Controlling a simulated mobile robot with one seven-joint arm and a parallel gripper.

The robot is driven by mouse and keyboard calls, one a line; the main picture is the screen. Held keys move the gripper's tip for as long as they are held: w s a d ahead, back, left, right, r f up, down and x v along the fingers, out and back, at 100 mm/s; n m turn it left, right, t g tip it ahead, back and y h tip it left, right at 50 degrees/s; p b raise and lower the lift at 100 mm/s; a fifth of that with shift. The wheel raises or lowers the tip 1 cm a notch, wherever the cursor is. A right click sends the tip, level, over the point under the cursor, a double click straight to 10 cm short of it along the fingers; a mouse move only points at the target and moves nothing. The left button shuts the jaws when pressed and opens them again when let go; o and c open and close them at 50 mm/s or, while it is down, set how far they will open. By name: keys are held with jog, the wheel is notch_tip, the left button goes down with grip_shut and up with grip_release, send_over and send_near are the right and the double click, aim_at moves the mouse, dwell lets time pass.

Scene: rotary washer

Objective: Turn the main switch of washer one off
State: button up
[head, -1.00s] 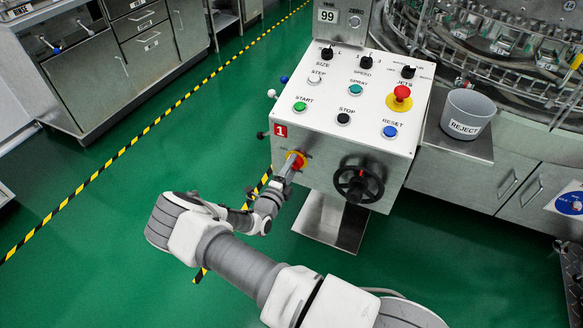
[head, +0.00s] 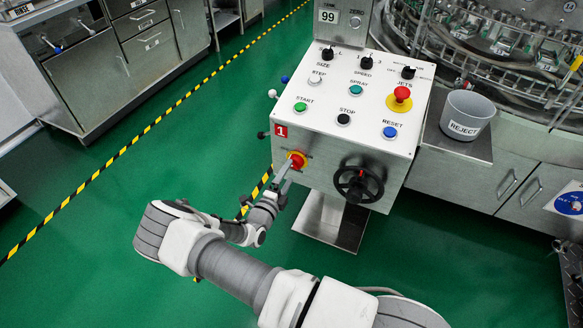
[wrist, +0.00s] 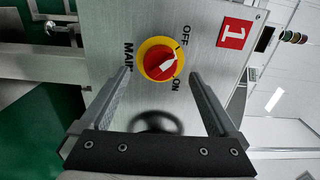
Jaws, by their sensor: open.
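The main switch (head: 297,160) is a red knob on a yellow round plate, low on the front face of washer one's control box, below the red "1" label. In the wrist view the switch (wrist: 160,63) shows whole, with OFF, ON and MAIN printed around it. Its white pointer mark slants toward the right side, between the OFF and ON words; I cannot tell its exact setting. My gripper (wrist: 160,76) is open and empty, its fingers in front of and either side of the knob. In the head view my gripper (head: 285,178) is just left of and below the switch.
A black handwheel (head: 358,185) sticks out to the right of the switch. The box's sloped top (head: 350,95) carries buttons and a red emergency stop (head: 400,97). A REJECT bin (head: 467,115) stands on the right. Green floor (head: 110,215) is open on the left.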

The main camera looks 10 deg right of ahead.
jog(key=p+v, duration=0.2)
jog(key=v, duration=1.1)
jog(key=shift+s+a, duration=0.2)
jog(key=shift+s, duration=0.1)
jog(key=s+d+r+m+g+y, duration=0.1)
jog(key=s+d+r+m+g, duration=0.3)
jog(key=r+m, duration=0.55)
jog(key=s+d+r+m+g+y, duration=0.1)
jog(key=s+d+r+m+g, duration=0.15)
jog(key=r+m+g, duration=0.5)
jog(key=s+d+r+m+g+y, duration=0.1)
jog(key=s+d+r+m+g, duration=0.2)
jog(key=r+m, duration=0.8)
jog(key=s+r+m+t+y, duration=0.5)
jog(key=s+r+m+y, duration=0.3)
jog(key=s+r+m, duration=0.8)
jog(key=w+r+m+p, duration=0.3)
jog(key=w+r+p, duration=0.1)
jog(key=r+p, duration=0.9)
jog(key=p, duration=0.3)
jog(key=shift+d+r, duration=0.35)
